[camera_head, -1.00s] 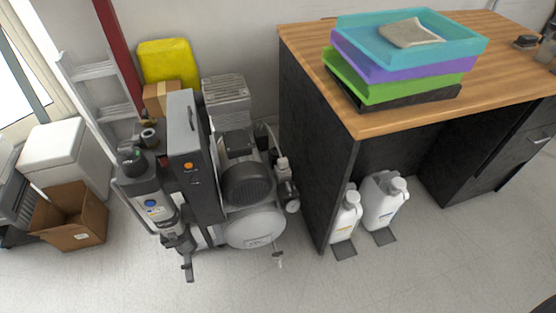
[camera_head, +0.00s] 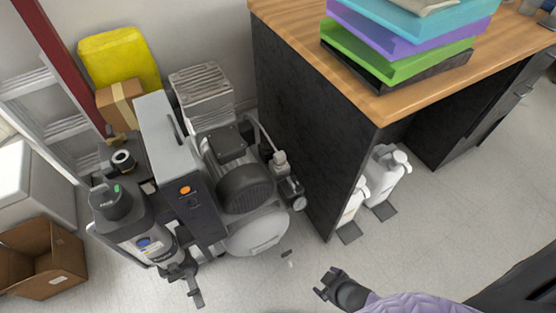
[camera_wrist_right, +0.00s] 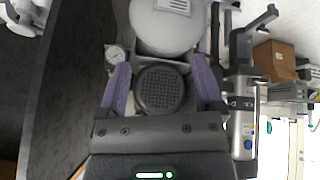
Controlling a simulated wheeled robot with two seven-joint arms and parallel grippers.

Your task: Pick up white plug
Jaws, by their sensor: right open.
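A small piece with a white end, likely the white plug (camera_head: 290,262), lies on the floor in the head view, just right of and in front of the compressor (camera_head: 257,232). It is too small to make out well. My right gripper (camera_head: 322,287) is at the bottom of the head view, right of and nearer than the plug, apart from it. In the right wrist view the two purple fingers of my right gripper (camera_wrist_right: 161,70) are spread with nothing held, and the compressor shows beyond them. I cannot make out the plug in that view. My left gripper is out of view.
A wooden-topped desk (camera_head: 310,130) with stacked trays (camera_head: 400,50) stands at the right. White jugs (camera_head: 385,180) stand on the floor beneath it. A grey upright unit (camera_head: 170,160) and a cardboard box (camera_head: 40,262) are left.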

